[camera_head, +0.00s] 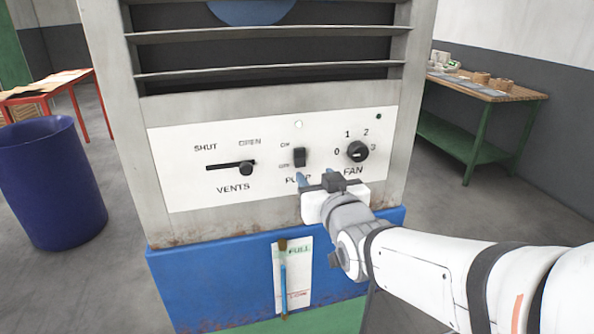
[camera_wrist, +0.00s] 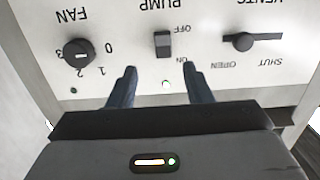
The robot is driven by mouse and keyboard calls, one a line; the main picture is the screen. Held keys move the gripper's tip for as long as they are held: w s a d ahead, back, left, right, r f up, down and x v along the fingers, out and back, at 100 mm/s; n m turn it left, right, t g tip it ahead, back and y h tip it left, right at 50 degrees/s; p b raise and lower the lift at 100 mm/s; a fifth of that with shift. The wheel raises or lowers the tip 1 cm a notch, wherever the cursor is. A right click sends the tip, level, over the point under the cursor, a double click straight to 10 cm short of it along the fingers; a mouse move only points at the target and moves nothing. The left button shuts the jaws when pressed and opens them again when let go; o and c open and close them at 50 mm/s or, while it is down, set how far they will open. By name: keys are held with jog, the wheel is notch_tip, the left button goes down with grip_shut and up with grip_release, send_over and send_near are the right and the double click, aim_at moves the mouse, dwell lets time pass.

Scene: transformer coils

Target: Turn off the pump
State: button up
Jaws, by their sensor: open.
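The pump switch (camera_head: 299,157) is a small black rocker on the white control panel (camera_head: 185,193), above the word PUMP, with ON marked at its upper end and OFF at its lower end. In the wrist view, which is upside down, the switch (camera_wrist: 163,44) lies just beyond the fingertips, between their lines. I cannot tell which end is pressed in. My gripper (camera_wrist: 160,69) is open and empty, its two blue fingers apart. In the head view, my gripper (camera_head: 317,178) is just below the switch and partly covers the word PUMP. Contact with the panel is not clear.
The fan knob (camera_head: 357,151) is close to the switch on the right. The vents slider (camera_head: 247,168) is on the left, at its OPEN end. A small pale lamp (camera_head: 298,124) sits above the switch. A blue barrel (camera_head: 52,190) stands left of the cabinet.

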aim_at(300, 154)
jog(key=shift+t, duration=0.4)
jog(key=shift+a+x, duration=0.2)
jog(key=shift+x, duration=1.8)
jog(key=shift+a+x, duration=0.15)
jog(key=shift+x, duration=1.9)
jog(key=shift+s+r, duration=0.1)
jog(key=shift+r, duration=0.05)
jog(key=shift+c, duration=0.5)
